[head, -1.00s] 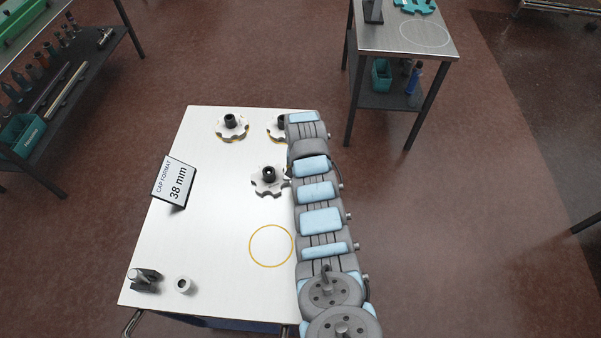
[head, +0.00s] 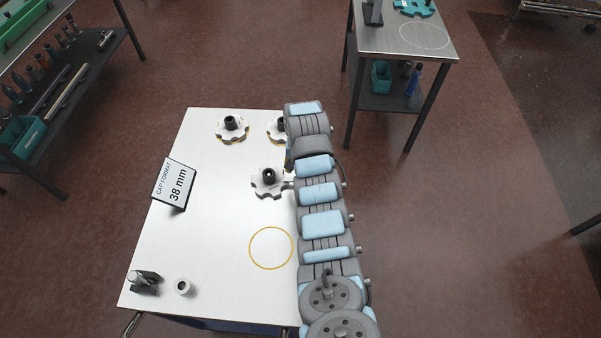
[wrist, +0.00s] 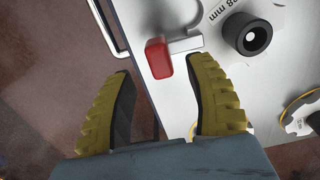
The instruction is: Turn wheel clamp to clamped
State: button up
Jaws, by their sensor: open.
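A red handle (wrist: 158,59) on a pale metal bar (wrist: 186,44) shows in the wrist view; I take it for the wheel clamp. The bar points at the black hub (wrist: 247,34) of a white wheel. My gripper (wrist: 161,67) is open, its yellow fingers on either side of the red handle. I cannot tell if either finger touches it. In the head view the toothed wheel (head: 268,183) sits at the table's right side. A short grey bar shows beside it. The red handle and my gripper are hidden there by my arm.
Two more toothed wheels, one at the back left (head: 232,128) and one partly hidden (head: 277,130), lie on the white table (head: 220,220). A "38 mm" sign (head: 174,184) stands left. A yellow ring (head: 271,248) marks a bare spot.

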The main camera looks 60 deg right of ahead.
notch_tip(320, 180, up, 7)
jog(key=shift+r, duration=0.15)
dwell(0.5)
dwell(0.6)
